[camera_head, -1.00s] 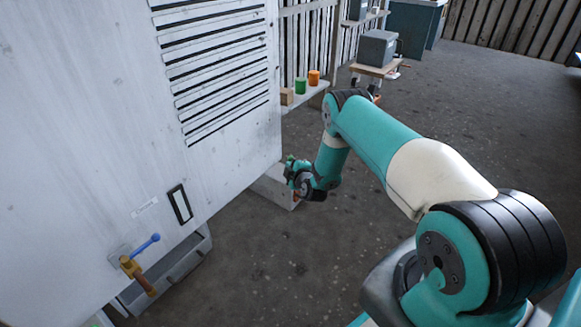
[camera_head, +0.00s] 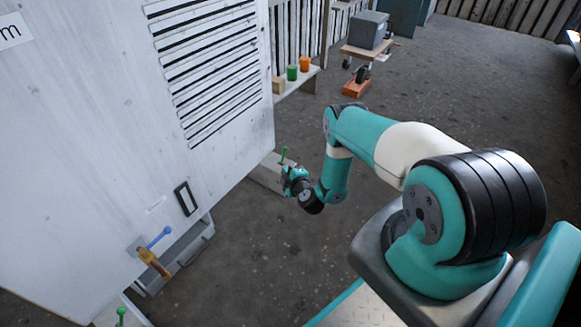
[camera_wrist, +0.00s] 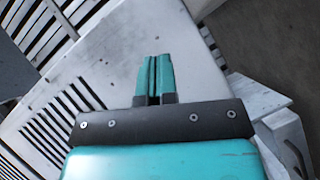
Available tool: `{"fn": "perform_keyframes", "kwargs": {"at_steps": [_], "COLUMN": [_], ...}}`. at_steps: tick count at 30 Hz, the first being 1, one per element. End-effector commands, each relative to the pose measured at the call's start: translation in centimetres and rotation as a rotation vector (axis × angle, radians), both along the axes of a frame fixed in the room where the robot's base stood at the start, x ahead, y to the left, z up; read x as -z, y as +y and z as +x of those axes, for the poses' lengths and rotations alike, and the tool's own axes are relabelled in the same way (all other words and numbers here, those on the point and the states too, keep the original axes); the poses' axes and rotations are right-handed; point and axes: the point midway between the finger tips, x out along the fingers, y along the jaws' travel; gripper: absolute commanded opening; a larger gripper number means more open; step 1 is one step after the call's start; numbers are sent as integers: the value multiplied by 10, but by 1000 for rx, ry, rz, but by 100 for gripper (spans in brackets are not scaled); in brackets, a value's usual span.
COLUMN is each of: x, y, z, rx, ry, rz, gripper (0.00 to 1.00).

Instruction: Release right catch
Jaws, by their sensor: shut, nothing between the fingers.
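The large white housing (camera_head: 100,120) with dark louvre slots fills the left of the head view. A green-topped pin (camera_head: 283,153) stands at its right lower side, right beside my gripper (camera_head: 287,178); I cannot tell whether they touch. A second green-topped pin (camera_head: 121,313) shows at the bottom left. None is clearly marked as the right catch. In the wrist view, my gripper's fingers (camera_wrist: 154,75) are together and empty, above a white surface.
A black-framed handle (camera_head: 185,199) sits on the panel. Behind the housing, a shelf holds a wooden block (camera_head: 278,85), a green cup (camera_head: 292,72) and an orange cup (camera_head: 304,63). A cart with a grey box (camera_head: 368,30) stands farther back. The floor to the right is open.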

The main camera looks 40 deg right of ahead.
Motion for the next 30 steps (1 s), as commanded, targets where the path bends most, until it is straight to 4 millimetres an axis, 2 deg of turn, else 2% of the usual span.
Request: {"fn": "perform_keyframes", "kwargs": {"at_steps": [1, 9, 30], "x": [-8, -7, -7], "y": [1, 5, 6], "z": [-7, -25, -25], "rx": [3, 1, -4], "ry": [1, 1, -2], "rz": [3, 0, 3], "gripper": [0, 0, 0]}}
